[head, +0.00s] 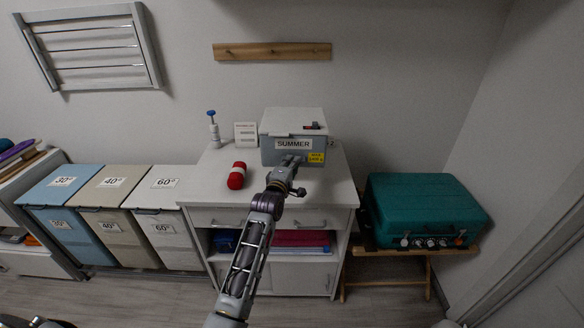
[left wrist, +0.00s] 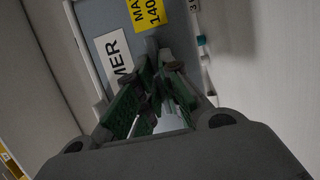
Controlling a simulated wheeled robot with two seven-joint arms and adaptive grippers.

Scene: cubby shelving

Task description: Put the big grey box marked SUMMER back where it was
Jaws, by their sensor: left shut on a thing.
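The big grey box marked SUMMER (head: 266,148) stands on top of the white cabinet, toward its back right. It has a pale lid, a white SUMMER label and a yellow label on its front. My left gripper (head: 291,165) is at the front of the box, just under the label. In the left wrist view the box front (left wrist: 95,18) is close ahead, and my left gripper's fingers (left wrist: 153,62) are shut on a small grey handle there. The fingers partly hide the handle. My right gripper is not in view.
Laundry bins (head: 120,215) stand to the left. A teal case (head: 425,205) rests on a wooden stand to the right.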

